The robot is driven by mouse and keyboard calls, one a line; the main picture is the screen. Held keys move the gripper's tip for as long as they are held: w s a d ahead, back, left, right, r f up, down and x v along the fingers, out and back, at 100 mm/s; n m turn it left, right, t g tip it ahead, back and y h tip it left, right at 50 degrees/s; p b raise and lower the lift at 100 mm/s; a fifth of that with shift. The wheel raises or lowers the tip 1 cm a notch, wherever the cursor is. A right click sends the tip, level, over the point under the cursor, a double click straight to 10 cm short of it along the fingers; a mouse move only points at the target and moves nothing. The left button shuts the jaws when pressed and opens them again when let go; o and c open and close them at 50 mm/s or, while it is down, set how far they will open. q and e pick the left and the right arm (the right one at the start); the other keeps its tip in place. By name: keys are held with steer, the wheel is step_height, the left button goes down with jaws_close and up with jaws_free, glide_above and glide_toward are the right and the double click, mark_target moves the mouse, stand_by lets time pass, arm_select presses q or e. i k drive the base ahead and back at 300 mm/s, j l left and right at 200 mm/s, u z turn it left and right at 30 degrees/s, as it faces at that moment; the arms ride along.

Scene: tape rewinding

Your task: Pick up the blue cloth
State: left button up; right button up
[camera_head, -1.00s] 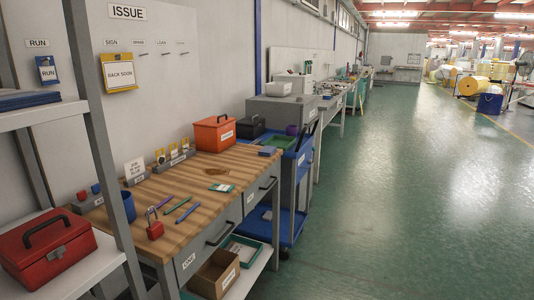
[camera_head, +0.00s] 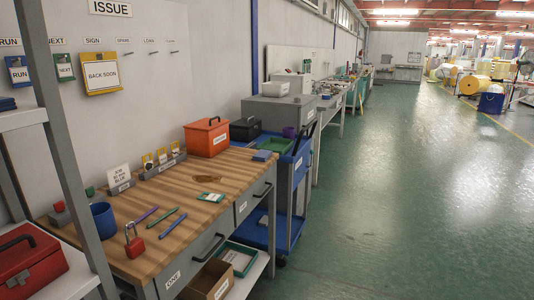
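A small flat blue item (camera_head: 263,155), which may be a folded blue cloth, lies at the far right corner of the wooden-topped workbench (camera_head: 185,217). It is too small to tell for sure. Another flat blue item (camera_head: 7,103) lies on the upper shelf at the left edge, mostly cut off by the frame. Neither of my grippers shows in the head view.
On the bench are an orange toolbox (camera_head: 206,137), a blue cup (camera_head: 103,216), a red padlock (camera_head: 134,241) and pens. A blue cart (camera_head: 284,200) stands behind the bench. The shelf post (camera_head: 62,140) is close at left. Green floor (camera_head: 400,200) is clear at right.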

mark_target(262, 155)
steer(key=i+l, duration=0.2)
steer(key=i, duration=0.3)
steer(key=i+l, duration=0.2)
steer(key=i, duration=0.3)
steer(key=z, duration=0.05)
